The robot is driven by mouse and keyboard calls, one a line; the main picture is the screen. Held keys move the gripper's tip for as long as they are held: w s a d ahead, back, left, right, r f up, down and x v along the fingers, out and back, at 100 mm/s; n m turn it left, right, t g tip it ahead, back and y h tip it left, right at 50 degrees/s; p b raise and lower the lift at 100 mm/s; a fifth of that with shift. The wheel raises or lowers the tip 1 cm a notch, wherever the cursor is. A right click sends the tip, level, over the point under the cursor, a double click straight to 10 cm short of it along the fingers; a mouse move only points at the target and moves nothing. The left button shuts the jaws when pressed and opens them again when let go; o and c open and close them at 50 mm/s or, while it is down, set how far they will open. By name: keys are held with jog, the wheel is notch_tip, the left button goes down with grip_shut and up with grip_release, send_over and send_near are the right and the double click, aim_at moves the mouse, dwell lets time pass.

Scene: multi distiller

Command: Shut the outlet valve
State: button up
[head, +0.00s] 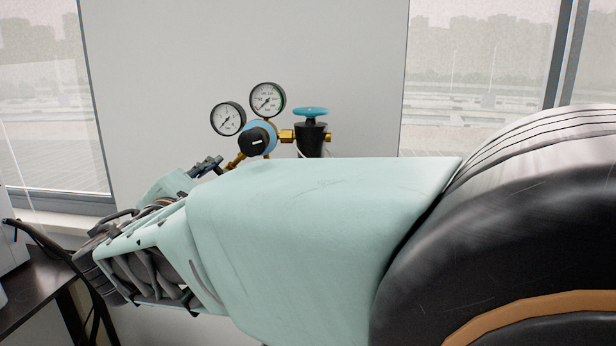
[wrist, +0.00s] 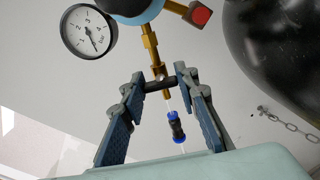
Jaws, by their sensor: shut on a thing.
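The outlet valve (wrist: 159,82) is on the brass stem under the regulator, with a dark crosswise handle. In the wrist view my gripper (wrist: 161,76) has one finger on each side of this handle, with the fingertips closed on its two ends. In the head view my gripper (head: 206,166) is just below and left of the regulator (head: 257,138). The brass outlet (head: 235,161) shows beside the fingers, but the valve handle is hidden or too small to tell there.
Two gauges (head: 228,119) (head: 268,100) and a cylinder top with a blue handwheel (head: 311,112) adjoin the regulator. In the wrist view a blue-and-black fitting (wrist: 175,127) hangs below the valve, and a chain (wrist: 290,125) and dark cylinder (wrist: 275,45) are to the right. A dark table (head: 35,290) stands left.

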jog(key=o, duration=1.1)
jog(key=shift+o, duration=0.2)
jog(key=shift+r+p, duration=0.15)
jog(key=shift+p, duration=0.15)
